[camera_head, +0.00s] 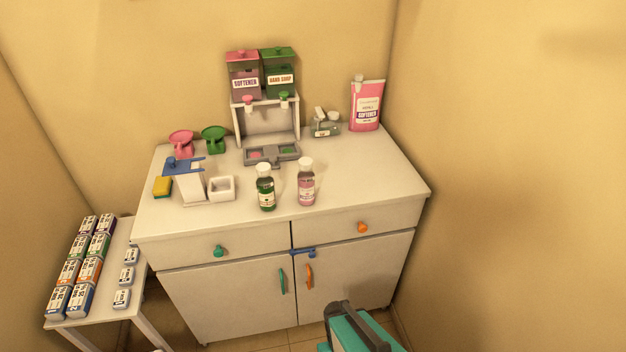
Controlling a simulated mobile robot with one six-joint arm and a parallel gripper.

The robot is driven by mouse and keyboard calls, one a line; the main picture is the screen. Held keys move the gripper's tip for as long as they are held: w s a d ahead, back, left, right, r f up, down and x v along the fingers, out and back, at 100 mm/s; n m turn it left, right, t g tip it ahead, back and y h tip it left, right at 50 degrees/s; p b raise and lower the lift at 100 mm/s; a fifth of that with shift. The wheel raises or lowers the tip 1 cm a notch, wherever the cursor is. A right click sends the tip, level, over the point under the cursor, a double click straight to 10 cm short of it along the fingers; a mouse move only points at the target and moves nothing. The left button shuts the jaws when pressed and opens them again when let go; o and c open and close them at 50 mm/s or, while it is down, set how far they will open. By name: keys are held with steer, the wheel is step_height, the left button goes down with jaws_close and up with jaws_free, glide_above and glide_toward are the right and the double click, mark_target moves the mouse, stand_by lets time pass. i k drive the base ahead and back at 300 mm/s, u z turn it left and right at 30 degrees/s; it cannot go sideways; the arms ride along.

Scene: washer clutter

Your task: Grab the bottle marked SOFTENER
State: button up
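A small bottle with pink-purple liquid, a white cap and a pale label (307,186) stands upright on the white cabinet top, near its front edge. Its label is too small to read. A similar bottle with dark green liquid (266,190) stands just left of it, with a small gap. SOFTENER is readable on the pink-lidded dispenser tank (244,83) and on the pink refill pouch (367,108) at the back right.
A green HAND SOAP tank (280,79) sits beside the softener tank. A side table (113,283) holds several boxes. A teal-and-dark object (366,334) is cut off at the bottom. The cabinet's front right top is clear.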

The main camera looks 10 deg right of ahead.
mark_target(306, 180)
steer(key=z, duration=0.05)
steer(key=k, duration=0.5)
steer(key=u, duration=2.2)
steer(key=i, duration=0.15)
steer(key=z, duration=1.55)
steer(key=k, duration=0.1)
steer(key=u, duration=1.7)
